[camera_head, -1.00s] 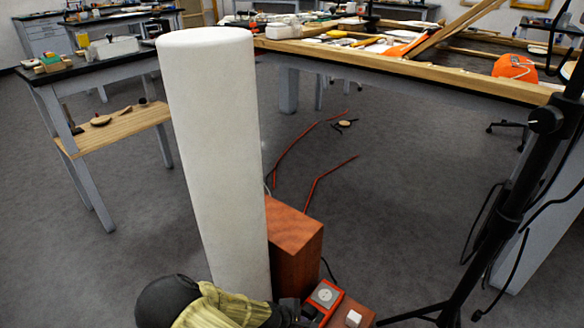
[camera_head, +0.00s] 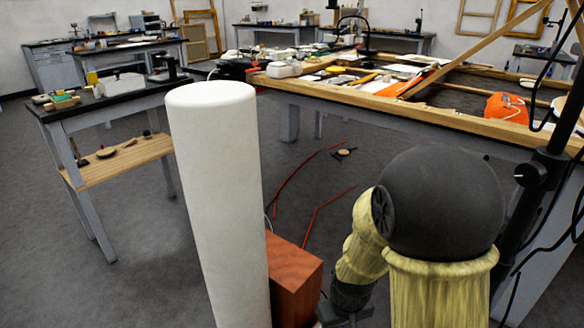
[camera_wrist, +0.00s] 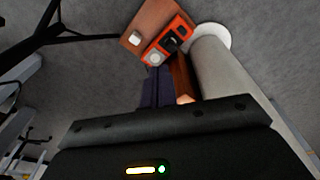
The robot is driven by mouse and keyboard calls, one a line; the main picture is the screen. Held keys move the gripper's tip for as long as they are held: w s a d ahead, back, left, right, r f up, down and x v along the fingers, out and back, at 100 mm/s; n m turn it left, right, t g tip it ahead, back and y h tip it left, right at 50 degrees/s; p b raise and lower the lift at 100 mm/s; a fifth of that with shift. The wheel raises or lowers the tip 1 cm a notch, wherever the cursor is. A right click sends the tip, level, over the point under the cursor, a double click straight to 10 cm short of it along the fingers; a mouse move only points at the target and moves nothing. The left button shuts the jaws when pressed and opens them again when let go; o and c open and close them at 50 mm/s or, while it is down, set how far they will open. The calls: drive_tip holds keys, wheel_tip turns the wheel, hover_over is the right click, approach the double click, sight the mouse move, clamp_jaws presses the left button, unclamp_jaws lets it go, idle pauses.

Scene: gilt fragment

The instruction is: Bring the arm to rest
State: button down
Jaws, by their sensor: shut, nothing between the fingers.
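My arm (camera_head: 430,215), with its dark round joint and yellowish covers, is at the lower right in the head view. It bends down to my gripper, which is mostly cut off by the bottom edge there. In the wrist view the dark gripper fingers (camera_wrist: 157,80) are together with nothing held. They point toward a red-brown wooden box (camera_wrist: 184,78) and an orange device (camera_wrist: 168,41). I cannot tell the exact gap to them.
A tall white column (camera_head: 217,200) stands left of the arm, beside the wooden box (camera_head: 292,282). A cluttered work table (camera_head: 400,105) lies behind, with a black stand (camera_head: 535,185) at right. A side table (camera_head: 110,95) is at left.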

drive_tip(key=s+d+r+m+t+p, duration=0.15)
drive_tip(key=s+d+r+m, duration=0.3)
drive_tip(key=r, duration=0.45)
wheel_tip(320, 180, up, 38)
drive_tip(key=n+p, duration=0.1)
drive_tip(key=p, duration=3.7)
drive_tip(key=shift+w+g, duration=0.1)
drive_tip(key=shift+g, duration=0.15)
